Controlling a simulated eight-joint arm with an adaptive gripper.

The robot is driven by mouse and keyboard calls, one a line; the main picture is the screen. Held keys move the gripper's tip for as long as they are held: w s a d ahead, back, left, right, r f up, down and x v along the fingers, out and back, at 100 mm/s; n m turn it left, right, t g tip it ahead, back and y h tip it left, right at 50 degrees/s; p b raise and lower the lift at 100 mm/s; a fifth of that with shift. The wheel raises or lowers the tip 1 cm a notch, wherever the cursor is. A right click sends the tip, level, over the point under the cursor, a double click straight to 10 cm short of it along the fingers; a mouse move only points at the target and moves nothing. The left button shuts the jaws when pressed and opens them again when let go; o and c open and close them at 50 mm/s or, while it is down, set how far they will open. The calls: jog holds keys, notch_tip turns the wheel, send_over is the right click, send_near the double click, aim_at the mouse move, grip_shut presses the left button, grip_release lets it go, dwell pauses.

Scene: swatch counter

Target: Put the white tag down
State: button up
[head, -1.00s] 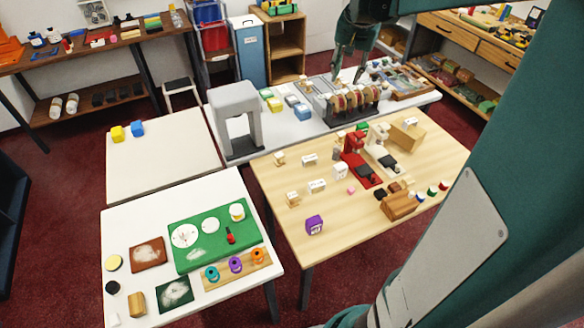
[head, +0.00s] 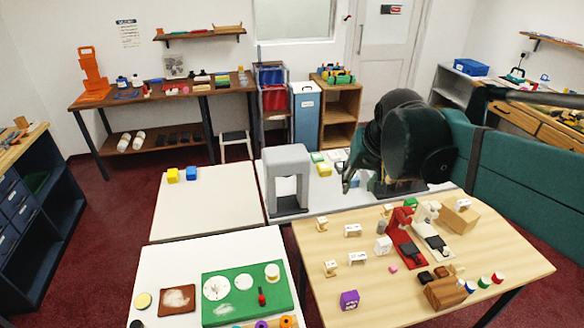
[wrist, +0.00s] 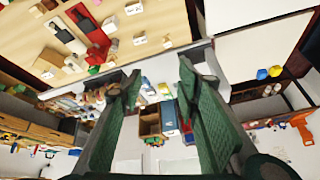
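My gripper (head: 349,180) hangs over the back white counter, just right of the grey arch, partly hidden behind my dark wrist. In the wrist view, its two green fingers (wrist: 160,88) stand apart with nothing visible between them. Several small white pieces with dark marks lie on the wooden table, including one near the middle (head: 353,230) and one in front of it (head: 357,258). I cannot tell which, if any, is the white tag. The marks are too small to read.
A grey arch (head: 287,165) stands left of my gripper. Red (head: 404,233) and white (head: 433,236) devices stand on the wooden table (head: 330,300). A green mat (head: 231,312) lies on the front white table. The left white table (head: 205,215) is mostly clear.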

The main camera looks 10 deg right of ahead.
jog(key=s+a+f+n+t+y, duration=0.1)
jog(key=s+a+f+n, duration=0.3)
jog(key=s+a, duration=0.6)
notch_tip(320, 180, down, 2)
jog(key=shift+s+a+t, duration=0.25)
jog(key=shift+s+t, duration=0.15)
jog(key=shift+s, duration=0.7)
jog(key=shift+f, duration=0.15)
notch_tip(320, 180, down, 22)
jog(key=b, duration=2.2)
